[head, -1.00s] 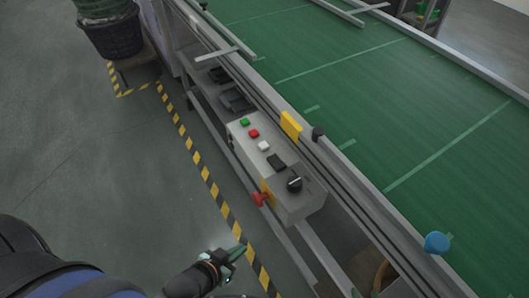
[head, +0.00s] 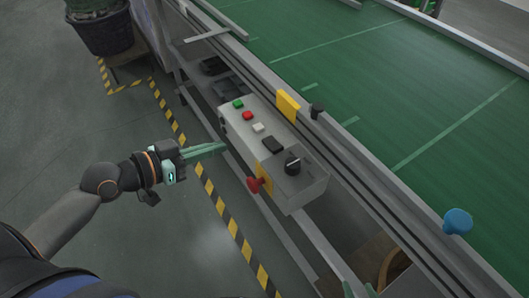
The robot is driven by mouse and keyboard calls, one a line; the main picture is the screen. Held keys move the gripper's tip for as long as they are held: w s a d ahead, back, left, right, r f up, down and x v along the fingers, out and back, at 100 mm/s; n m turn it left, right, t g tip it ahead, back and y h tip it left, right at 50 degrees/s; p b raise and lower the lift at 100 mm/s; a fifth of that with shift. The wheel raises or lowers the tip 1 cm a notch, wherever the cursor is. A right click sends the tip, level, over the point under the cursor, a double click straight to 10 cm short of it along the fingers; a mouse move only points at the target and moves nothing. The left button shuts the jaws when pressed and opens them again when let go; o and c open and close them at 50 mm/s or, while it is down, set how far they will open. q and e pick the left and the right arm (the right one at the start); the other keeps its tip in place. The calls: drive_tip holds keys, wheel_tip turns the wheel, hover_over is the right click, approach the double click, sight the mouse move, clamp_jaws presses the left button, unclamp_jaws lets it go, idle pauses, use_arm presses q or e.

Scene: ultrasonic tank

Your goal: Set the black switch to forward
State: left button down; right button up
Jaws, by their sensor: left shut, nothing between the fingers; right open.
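A grey control box (head: 300,187) is fixed along the side of the green conveyor. On its top are a black rocker-like switch (head: 273,145) and a black rotary knob (head: 292,165) with a pale pointer mark. Which way each one is set is too small to tell. My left gripper (head: 225,147) is shut and empty, its fingertips pointing right at the left side of the box, apart from both black controls. My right gripper (head: 359,290) is open, with only its fingertips showing at the bottom edge.
Green (head: 238,104), red (head: 248,115) and white (head: 258,127) buttons line the box top. A red knob (head: 254,185) sticks out of its front. A yellow plate (head: 288,105) and blue knob (head: 457,221) are on the conveyor side.

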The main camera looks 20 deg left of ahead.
use_arm(q)
drive_tip(key=r, duration=0.1)
drive_tip(key=d+r+m+h, duration=0.1)
drive_tip(key=r, duration=0.1)
drive_tip(key=s+d+r+h, duration=0.1)
drive_tip(key=shift+d+r+m+g+b, duration=0.25)
drive_tip(key=shift+r+m+g+b, duration=0.05)
drive_tip(key=shift+r+m+b, duration=0.1)
drive_tip(key=shift+w, duration=0.1)
